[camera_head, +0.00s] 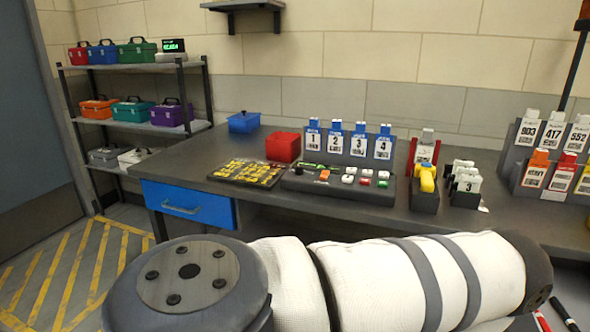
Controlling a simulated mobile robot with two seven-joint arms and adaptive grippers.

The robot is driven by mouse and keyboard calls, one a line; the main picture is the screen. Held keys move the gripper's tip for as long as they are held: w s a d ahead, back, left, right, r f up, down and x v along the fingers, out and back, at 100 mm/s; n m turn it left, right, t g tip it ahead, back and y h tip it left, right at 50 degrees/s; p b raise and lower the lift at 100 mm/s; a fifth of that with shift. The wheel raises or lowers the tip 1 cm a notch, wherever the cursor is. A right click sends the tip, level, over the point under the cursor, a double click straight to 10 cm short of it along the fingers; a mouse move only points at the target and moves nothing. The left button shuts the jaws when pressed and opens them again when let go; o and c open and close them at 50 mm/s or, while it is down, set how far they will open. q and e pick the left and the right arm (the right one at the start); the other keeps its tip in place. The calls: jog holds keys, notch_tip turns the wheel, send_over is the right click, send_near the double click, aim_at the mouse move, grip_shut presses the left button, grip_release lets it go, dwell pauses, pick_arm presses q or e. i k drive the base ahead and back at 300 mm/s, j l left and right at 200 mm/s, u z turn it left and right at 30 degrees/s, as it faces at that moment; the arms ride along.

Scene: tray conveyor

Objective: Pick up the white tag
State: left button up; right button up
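Several white tags show in the head view. A rack at the right holds white tags numbered 903 (528,131), 417 (553,135) and 552 (578,137) in its upper row. A small dark holder (465,199) on the bench has several white tags (467,183) standing in it, the front one marked 3. A white-topped piece (427,137) stands in a red holder (424,151). I cannot tell which one is the white tag of the task. A large white and grey arm, mine, crosses the foreground. Neither gripper shows.
The dark bench (330,207) holds a blue box (243,122), a red box (283,147), a black-yellow tray (247,172), a button panel (339,185), blue tags numbered 1 to 4 (348,142) and a yellow tool (427,179). Shelves with toolboxes (137,53) stand left.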

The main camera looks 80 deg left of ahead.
aim_at(554, 129)
jog(key=j+u, duration=0.8)
jog(key=u, duration=0.15)
jog(key=i+j+u, duration=0.15)
jog(key=j+u, duration=0.3)
jog(key=i+j+u, duration=0.15)
jog(key=j+u, duration=0.15)
jog(key=u, duration=0.2)
jog(key=i+j+u, duration=0.2)
jog(key=u, duration=0.25)
jog(key=z, duration=2)
